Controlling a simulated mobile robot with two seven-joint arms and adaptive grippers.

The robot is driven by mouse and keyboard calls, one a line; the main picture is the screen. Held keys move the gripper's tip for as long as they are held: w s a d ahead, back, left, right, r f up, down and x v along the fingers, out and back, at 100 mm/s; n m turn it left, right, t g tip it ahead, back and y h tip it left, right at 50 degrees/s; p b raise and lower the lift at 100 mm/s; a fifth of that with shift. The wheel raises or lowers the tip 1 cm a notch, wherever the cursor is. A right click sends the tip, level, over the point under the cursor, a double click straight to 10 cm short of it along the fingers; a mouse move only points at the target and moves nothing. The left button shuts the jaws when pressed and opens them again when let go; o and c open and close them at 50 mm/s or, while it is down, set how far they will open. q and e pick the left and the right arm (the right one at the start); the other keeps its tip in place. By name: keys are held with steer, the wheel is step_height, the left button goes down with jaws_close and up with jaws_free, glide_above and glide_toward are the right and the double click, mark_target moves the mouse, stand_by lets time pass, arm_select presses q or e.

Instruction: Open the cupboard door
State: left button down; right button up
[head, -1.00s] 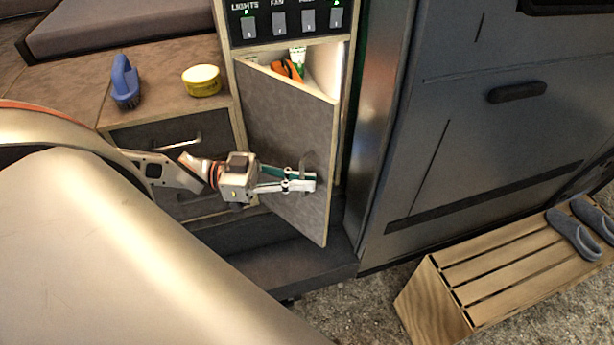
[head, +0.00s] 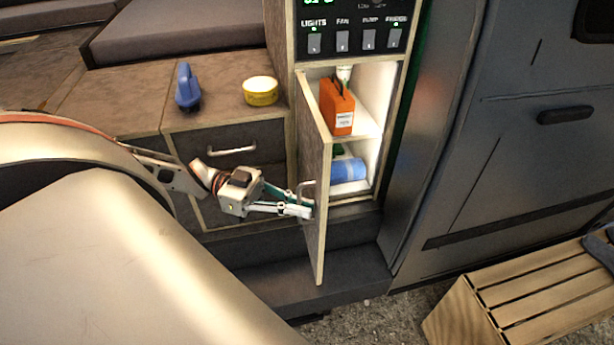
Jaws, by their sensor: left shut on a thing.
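The cupboard door (head: 317,170) is a grey panel with a pale wooden edge, hinged on its left side. It stands wide open, swung out toward me, and shows nearly edge-on. The cupboard (head: 385,105) is lit inside and its two shelves are visible. My left gripper (head: 303,207) is shut on the door handle (head: 306,190) on the door's outer face. The door hides part of the cupboard's left interior. My right gripper is not in view.
An orange container (head: 337,107) stands on the upper shelf, and a blue roll (head: 348,170) lies below. A drawer (head: 232,145) is left of the door. A blue brush (head: 188,88) and a yellow tin (head: 260,91) sit on the counter. A slatted wooden step (head: 530,295) is at lower right.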

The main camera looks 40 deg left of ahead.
arm_select(q)
steer(key=shift+s+a+m+g, duration=0.3)
steer(key=shift+s+a+g, duration=0.1)
steer(key=shift+a+g, duration=0.2)
